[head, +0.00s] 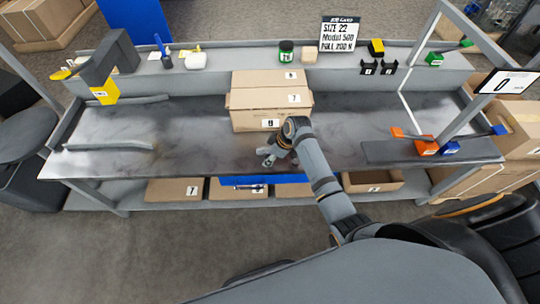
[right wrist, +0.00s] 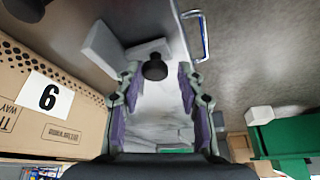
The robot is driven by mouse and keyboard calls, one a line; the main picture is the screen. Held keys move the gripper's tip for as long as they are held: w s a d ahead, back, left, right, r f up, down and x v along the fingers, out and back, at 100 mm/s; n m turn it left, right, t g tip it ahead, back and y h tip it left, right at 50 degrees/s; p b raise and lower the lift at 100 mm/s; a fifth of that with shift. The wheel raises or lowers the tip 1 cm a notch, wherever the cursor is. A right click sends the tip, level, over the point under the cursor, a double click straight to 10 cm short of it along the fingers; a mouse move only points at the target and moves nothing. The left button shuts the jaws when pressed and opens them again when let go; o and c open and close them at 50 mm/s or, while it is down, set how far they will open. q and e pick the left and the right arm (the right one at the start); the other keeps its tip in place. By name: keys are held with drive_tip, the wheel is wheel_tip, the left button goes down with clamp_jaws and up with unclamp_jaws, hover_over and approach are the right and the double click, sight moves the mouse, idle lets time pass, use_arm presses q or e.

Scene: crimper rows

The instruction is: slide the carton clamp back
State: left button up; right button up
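The right wrist view shows a grey slab-like fitting (right wrist: 105,48) with a black round knob (right wrist: 154,69), which looks like the carton clamp. My right gripper (right wrist: 157,80) is open, with purple-padded fingers. The knob appears between its fingertips; I cannot tell whether they touch it. In the head view my right gripper (head: 268,158) is at the bench's front edge, just in front of the brown carton (head: 268,102). The clamp is too small there to make out apart from the gripper. The carton's side also shows in the right wrist view (right wrist: 60,125). My left gripper is not in view.
The grey bench (head: 200,128) is mostly clear left of the carton. Orange (head: 427,147) and blue (head: 450,148) fittings sit at its right end. Grey rails and a yellow-labelled fixture (head: 105,92) stand left. Small items line the back ledge; boxes sit below.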

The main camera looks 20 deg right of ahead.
drive_tip(key=v, duration=1.2)
